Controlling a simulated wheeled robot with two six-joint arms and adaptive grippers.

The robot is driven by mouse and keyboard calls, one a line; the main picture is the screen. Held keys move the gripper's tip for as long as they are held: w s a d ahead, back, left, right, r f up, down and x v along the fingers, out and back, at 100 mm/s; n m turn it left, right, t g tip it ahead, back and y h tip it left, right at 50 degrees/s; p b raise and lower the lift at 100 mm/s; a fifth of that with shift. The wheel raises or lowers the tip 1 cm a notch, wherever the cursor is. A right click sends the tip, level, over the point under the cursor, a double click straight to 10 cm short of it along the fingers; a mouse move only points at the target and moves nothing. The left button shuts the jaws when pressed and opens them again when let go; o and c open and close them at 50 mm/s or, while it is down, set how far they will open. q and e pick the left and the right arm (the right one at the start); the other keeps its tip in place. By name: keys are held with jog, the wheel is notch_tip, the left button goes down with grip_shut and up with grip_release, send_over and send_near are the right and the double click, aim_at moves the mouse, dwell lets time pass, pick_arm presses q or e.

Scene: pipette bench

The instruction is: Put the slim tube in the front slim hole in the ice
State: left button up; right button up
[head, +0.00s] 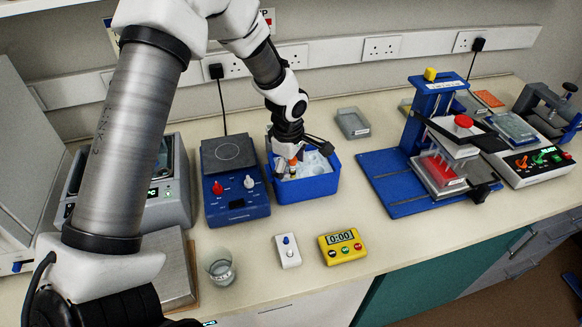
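A blue ice box (306,187) with pale ice inside stands in the middle of the bench. My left gripper (295,152) points down into it, over its back left part. A small tube with an orange top (293,162) shows right under the gripper, at the ice. I cannot tell whether the fingers touch it, or how far they are apart. The holes in the ice are too small to make out, and the gripper hides part of the ice. My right gripper is not in view.
A blue hotplate (237,205) stands close left of the ice box. A glass beaker (221,268), a white switch box (287,251) and a yellow timer (342,247) stand in front. A grey tray (353,122) lies behind right. A blue press stand (398,185) is at the right.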

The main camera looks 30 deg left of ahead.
pick_arm(q)
notch_tip(320, 180, up, 12)
jog(key=s, duration=0.1)
jog(key=shift+f, duration=0.15)
jog(key=shift+d, duration=0.1)
